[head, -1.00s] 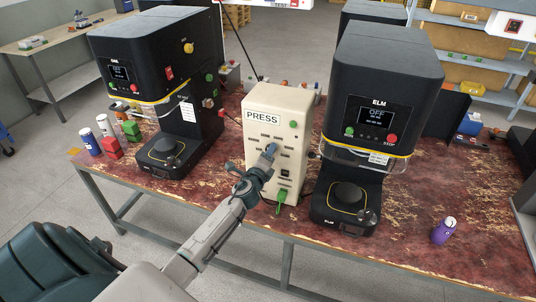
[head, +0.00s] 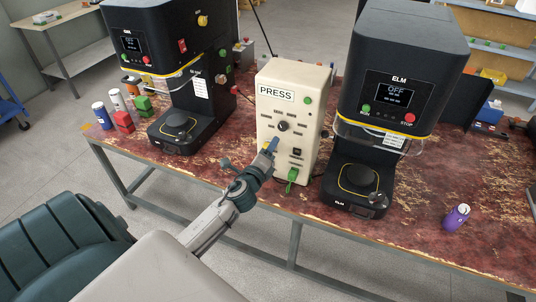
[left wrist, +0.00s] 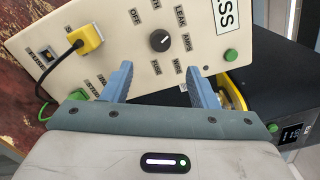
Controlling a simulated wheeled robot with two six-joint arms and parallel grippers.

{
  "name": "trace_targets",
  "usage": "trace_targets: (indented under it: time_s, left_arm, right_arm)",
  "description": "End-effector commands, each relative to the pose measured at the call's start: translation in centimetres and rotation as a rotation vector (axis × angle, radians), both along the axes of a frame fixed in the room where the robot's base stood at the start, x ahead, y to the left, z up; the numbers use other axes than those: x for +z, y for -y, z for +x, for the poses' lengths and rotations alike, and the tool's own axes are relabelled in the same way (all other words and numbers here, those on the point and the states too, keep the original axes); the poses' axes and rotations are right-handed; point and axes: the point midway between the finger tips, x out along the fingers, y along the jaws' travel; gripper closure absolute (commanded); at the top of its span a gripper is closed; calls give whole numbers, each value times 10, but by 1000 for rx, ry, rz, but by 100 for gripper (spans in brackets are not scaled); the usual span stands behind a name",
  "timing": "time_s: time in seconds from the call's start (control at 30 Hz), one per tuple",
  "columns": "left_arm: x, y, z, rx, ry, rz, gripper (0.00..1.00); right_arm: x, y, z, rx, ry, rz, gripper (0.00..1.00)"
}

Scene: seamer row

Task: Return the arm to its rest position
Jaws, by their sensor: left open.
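My left gripper (head: 269,147) is in front of the cream PRESS box (head: 314,110), at the lower left of its face in the head view. In the left wrist view its two blue fingers (left wrist: 160,84) stand apart with nothing between them. Behind them is the box's face (left wrist: 130,52) with a black knob (left wrist: 160,40). A yellow plug (left wrist: 89,38) with a black cable sits in the face, beside the fingers and apart from them. My right gripper is not in view.
A black ELM machine (head: 400,60) stands right of the box, a similar one (head: 150,50) left. A purple can (head: 457,217) is on the worn red table (head: 420,225) at right. Cans (head: 100,115) and red and green blocks (head: 124,122) are at left. Floor in front is clear.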

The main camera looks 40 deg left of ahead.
Motion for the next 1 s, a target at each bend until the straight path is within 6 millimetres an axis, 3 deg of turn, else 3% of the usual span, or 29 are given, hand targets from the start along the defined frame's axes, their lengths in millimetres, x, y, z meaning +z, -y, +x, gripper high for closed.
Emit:
trace_targets:
  time_s: [0.17, 0.73, 0.87, 0.97, 1.0]
  left_arm:
    - [0, 2, -10, -1, 0, 0, 47]
    - [-4, 2, -10, 1, -5, -7, 47]
    - [-43, -2, -12, 13, -56, -82, 47]
    - [-105, -7, -20, 40, -133, -207, 47]
    - [-135, -10, -26, 58, -171, -269, 47]
  right_arm:
    - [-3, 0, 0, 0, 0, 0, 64]
    - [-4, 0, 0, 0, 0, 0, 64]
    - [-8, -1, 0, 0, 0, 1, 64]
    - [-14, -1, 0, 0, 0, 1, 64]
    - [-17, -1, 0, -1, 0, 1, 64]
